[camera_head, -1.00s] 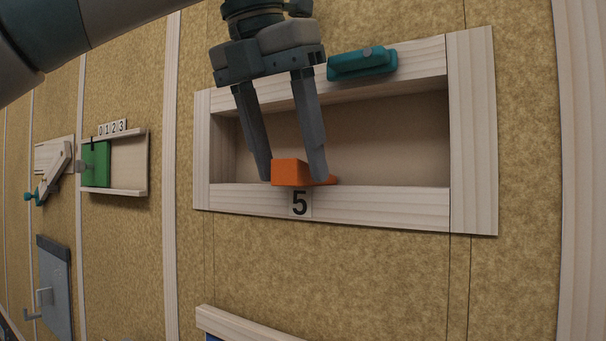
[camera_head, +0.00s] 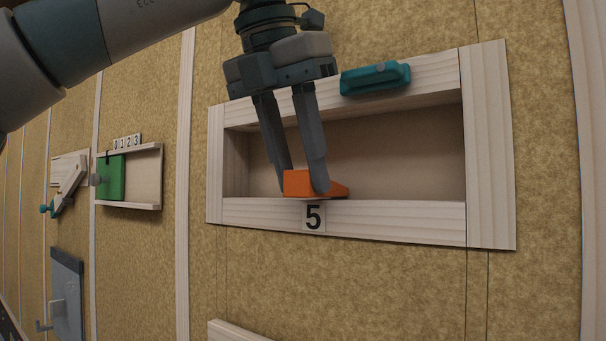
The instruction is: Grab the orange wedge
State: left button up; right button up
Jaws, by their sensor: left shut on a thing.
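Part of the wedge is hidden behind the right finger. The wedge appears to be at the ledge; I cannot tell whether it is lifted. My right gripper is not in view.
A teal handle (camera_head: 375,79) is fixed on the frame's upper rail, right of my gripper. A green sliding panel (camera_head: 111,178) and a grey plate with a hook (camera_head: 67,294) are on the wall at left. The recess is empty right of the wedge.

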pick_arm(q)
jog(key=shift+s+r, duration=0.1)
notch_tip(320, 180, up, 4)
jog(key=shift+r, duration=0.15)
notch_tip(320, 180, up, 2)
jog(key=shift+r, duration=0.1)
jog(key=shift+s+a, duration=0.2)
jog(key=shift+s, duration=0.05)
jog(key=s+a+b, duration=0.4)
jog(key=s+a, duration=0.7)
jog(key=s, duration=0.4)
jog(key=shift+s, duration=0.2)
jog(key=shift+a, duration=0.1)
